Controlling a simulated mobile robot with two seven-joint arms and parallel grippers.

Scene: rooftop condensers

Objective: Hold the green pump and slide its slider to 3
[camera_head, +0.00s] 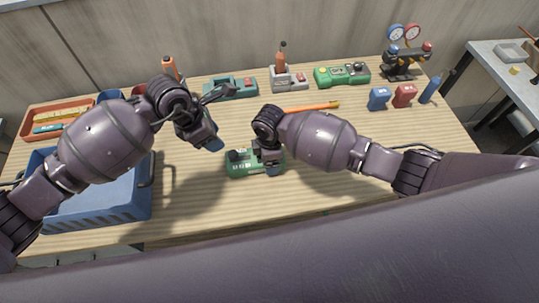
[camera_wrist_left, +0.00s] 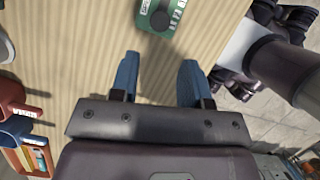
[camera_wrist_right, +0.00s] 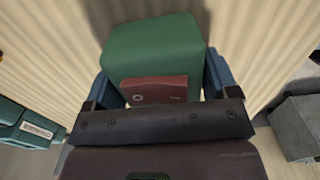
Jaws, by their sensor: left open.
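The green pump (camera_head: 238,166) lies on the wooden table in front of me, with a black knob and white markings on top. My right gripper (camera_head: 271,165) is over its right end. In the right wrist view the gripper's blue fingers sit against both sides of the pump's green body (camera_wrist_right: 150,48), with a brown-red plate between them. My left gripper (camera_head: 208,142) is open and empty above the table, behind and left of the pump. The left wrist view shows the pump's knob end (camera_wrist_left: 160,18) beyond the open fingers (camera_wrist_left: 158,80). The slider's position is too small to read.
A blue crate (camera_head: 150,190) stands at the left, with an orange tray (camera_head: 35,123) behind it. The table right of the pump is partly hidden by my arm.

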